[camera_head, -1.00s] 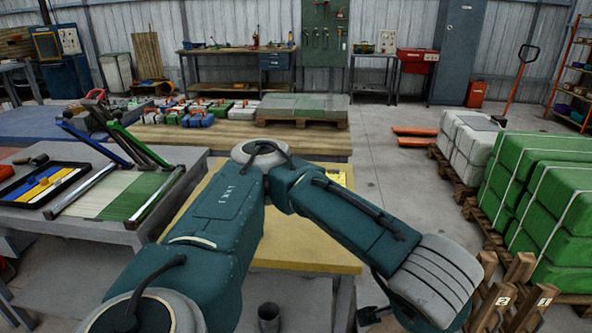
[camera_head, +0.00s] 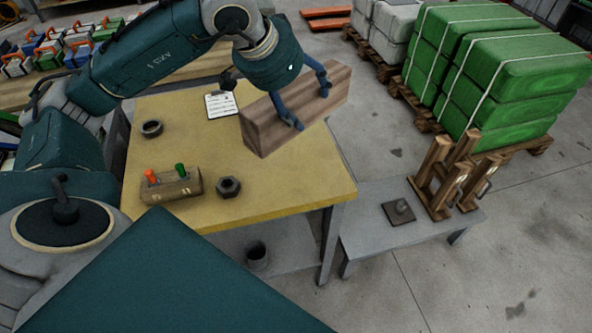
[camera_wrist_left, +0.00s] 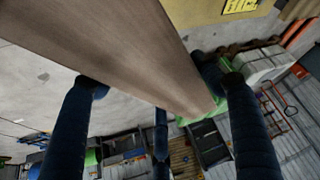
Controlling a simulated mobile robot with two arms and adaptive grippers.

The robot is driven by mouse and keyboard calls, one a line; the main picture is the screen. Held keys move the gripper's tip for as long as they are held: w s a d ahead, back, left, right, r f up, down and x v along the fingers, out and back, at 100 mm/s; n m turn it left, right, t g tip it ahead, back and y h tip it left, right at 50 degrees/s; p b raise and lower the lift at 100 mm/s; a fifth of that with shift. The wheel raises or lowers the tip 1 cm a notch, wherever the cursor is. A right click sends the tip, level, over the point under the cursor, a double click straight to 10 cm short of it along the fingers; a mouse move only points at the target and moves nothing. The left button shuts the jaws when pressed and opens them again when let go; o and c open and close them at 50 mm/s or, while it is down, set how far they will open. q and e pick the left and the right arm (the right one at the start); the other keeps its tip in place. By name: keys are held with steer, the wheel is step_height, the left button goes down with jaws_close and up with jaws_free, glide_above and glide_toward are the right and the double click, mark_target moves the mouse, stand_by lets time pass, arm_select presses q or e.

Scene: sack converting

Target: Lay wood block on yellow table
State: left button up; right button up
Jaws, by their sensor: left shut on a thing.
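The wood block (camera_head: 264,128) is a long brown beam. My left gripper (camera_head: 308,103) is shut on it, with dark blue fingers on its sides. The block is level or nearly so, over the right part of the yellow table (camera_head: 285,185), and its right end reaches past the table's edge. It appears held above the top; the size of the gap cannot be told. In the left wrist view the block (camera_wrist_left: 110,45) runs between the fingers (camera_wrist_left: 160,120), with grey floor behind it. My right gripper is not in view.
On the yellow table are a white sheet (camera_head: 221,105), a dark ring (camera_head: 152,128), a box with red and green knobs (camera_head: 171,187) and a large nut (camera_head: 229,187). A low grey bench (camera_head: 365,225) with wooden stands (camera_head: 452,178) is at right. The table's middle is clear.

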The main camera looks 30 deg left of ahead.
arm_select(q)
steer(key=shift+w+a+r, duration=0.1)
steer(key=shift+a+r, duration=0.1)
steer(key=shift+a, duration=0.3)
steer(key=f, duration=0.6)
steer(key=shift+a+f, duration=0.2)
steer(key=shift+f, duration=0.15)
steer(key=shift+w+f+p, duration=0.1)
steer(key=shift+f+p, duration=0.7)
steer(key=shift+f, duration=5.7)
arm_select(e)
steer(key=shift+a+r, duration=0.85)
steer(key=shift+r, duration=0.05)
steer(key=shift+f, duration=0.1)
arm_select(q)
steer(key=o, duration=2)
steer(key=shift+f, duration=0.15)
steer(key=shift+s+d, duration=0.1)
steer(key=shift+s, duration=0.1)
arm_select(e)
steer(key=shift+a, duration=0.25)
